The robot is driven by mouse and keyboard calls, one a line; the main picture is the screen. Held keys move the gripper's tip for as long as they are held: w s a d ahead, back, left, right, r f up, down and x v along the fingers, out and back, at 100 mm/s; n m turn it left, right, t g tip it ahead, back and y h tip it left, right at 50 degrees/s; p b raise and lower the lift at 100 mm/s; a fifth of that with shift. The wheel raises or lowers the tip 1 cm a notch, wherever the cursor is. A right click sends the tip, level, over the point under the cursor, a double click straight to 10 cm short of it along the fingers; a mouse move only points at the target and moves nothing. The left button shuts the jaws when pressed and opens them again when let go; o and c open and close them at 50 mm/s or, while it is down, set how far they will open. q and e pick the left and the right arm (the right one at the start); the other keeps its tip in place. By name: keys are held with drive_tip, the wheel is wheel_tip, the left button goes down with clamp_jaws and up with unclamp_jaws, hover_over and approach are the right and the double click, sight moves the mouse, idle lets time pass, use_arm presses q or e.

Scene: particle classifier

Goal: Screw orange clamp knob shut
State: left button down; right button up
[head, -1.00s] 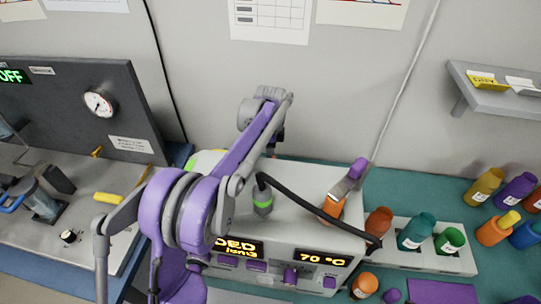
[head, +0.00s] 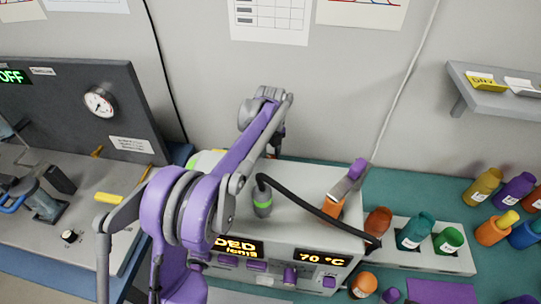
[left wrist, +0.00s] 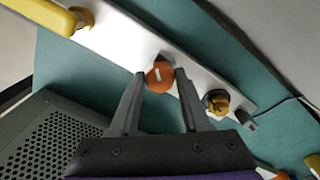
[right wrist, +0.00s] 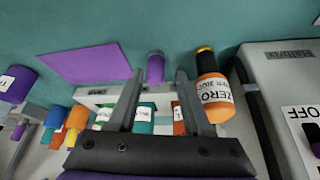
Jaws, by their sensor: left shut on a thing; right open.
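The orange clamp knob (left wrist: 160,76), with a pale mark on its face, sits at a white rail (left wrist: 128,40) in the left wrist view. My left gripper (left wrist: 160,74) is shut on the knob, one finger at each side. In the head view my left arm reaches over behind the grey machine, and its fingertips and the knob are hidden there. My right gripper (right wrist: 158,78) is open and empty in the right wrist view, above a rack of bottles.
A yellow handle (left wrist: 45,16) and a yellow-brown fitting (left wrist: 216,102) flank the knob along the rail. The grey machine (head: 320,185) carries a black hose (head: 315,213). An orange bottle (right wrist: 213,92) and a small purple vial (right wrist: 155,68) stand near my right gripper.

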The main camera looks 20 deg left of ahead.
use_arm(q)
drive_tip(key=m, duration=0.5)
drive_tip(key=shift+m, duration=0.4)
idle(0.4)
drive_tip(key=shift+c, duration=1.8)
unclamp_jaws()
drive_tip(key=shift+r, duration=0.15)
wheel_tip(320, 180, up, 11)
drive_tip(key=shift+f+p, duration=0.2)
drive_tip(key=shift+p, duration=0.25)
